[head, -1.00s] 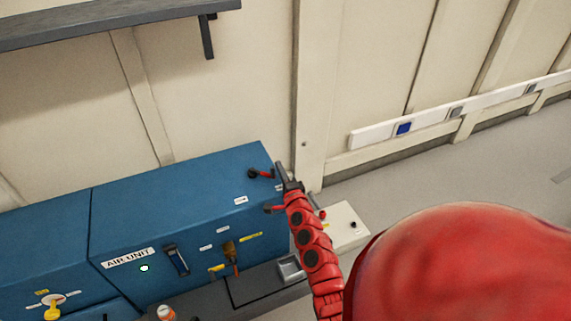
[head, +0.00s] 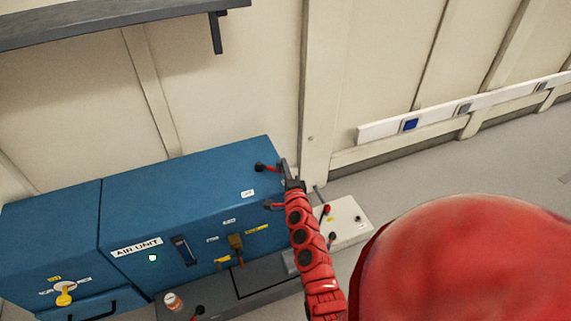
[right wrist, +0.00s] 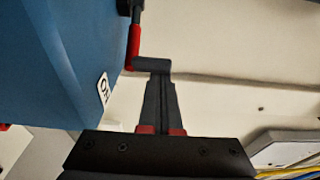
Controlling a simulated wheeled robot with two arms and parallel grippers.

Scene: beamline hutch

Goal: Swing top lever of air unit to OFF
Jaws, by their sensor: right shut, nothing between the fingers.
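The air unit (head: 185,195) is a blue cabinet with an AIR UNIT label on its front, at the lower left of the head view. Its top lever (head: 267,167), black at the pivot with a red handle, is near the right end of the top. In the right wrist view the red handle (right wrist: 134,42) hangs beside my fingertips. My right gripper (head: 284,167) is shut and empty, just right of the handle end. In the right wrist view its fingertips (right wrist: 152,65) touch or nearly touch the handle; I cannot tell which. My left gripper is not in view.
A second red-handled lever (head: 274,206) sits below, close to my right arm. A pale box (head: 347,217) with small levers stands right of the unit. A dark shelf (head: 110,22) hangs above on the wall.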

